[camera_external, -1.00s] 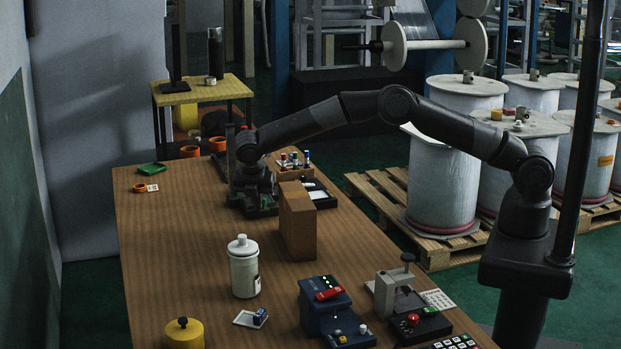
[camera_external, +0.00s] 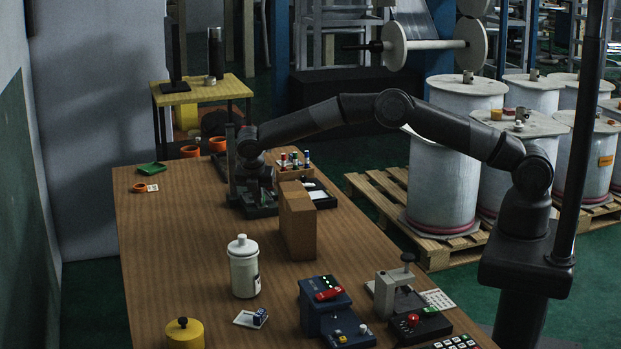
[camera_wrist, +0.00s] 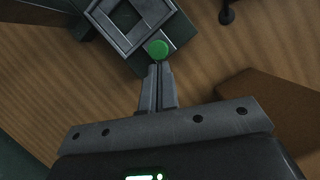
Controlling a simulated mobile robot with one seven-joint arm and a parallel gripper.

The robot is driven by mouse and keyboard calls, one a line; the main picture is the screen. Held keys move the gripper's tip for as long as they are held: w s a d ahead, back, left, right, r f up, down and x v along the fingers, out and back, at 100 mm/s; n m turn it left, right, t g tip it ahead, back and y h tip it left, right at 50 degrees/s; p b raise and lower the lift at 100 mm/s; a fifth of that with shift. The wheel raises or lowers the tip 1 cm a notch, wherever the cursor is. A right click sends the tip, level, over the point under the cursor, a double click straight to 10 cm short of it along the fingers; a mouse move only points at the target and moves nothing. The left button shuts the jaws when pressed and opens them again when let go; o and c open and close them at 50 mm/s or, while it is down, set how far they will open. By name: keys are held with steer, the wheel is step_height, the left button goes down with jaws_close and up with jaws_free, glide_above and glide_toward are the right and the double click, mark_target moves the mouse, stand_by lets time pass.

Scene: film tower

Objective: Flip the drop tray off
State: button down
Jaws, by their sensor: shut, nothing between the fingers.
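In the wrist view, a square grey frame with a dark inside (camera_wrist: 128,22), seemingly the drop tray's device, lies at the top. A round green knob (camera_wrist: 157,49) sits at its near corner. My gripper (camera_wrist: 158,68) is shut and empty, its fingertips right at the knob's near edge; I cannot tell whether they touch it. In the external view, my gripper (camera_external: 257,198) is low over the dark unit (camera_external: 262,212) at the table's far end. My wrist hides much of that unit, and the knob's tilt cannot be made out.
A brown block (camera_external: 298,225) stands close on the near side of the unit, and a rack of small capped vials (camera_external: 293,165) behind it. A white bottle (camera_external: 244,268), a blue device (camera_external: 332,312) and a yellow pot (camera_external: 184,334) stand nearer. The table's left middle is clear.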

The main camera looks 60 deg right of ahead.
steer(key=shift+w+d, duration=2)
steer(key=shift+d, duration=0.15)
steer(key=a, duration=0.1)
steer(key=s+a, duration=0.1)
steer(key=a, duration=0.1)
steer(key=a+r, duration=0.1)
steer(key=shift+s+a+r, duration=0.1)
steer(key=shift+s+a, duration=0.1)
steer(key=shift+a, duration=0.1)
steer(key=v, duration=0.8)
steer(key=shift+r, duration=0.3)
steer(key=shift+s+a, duration=0.15)
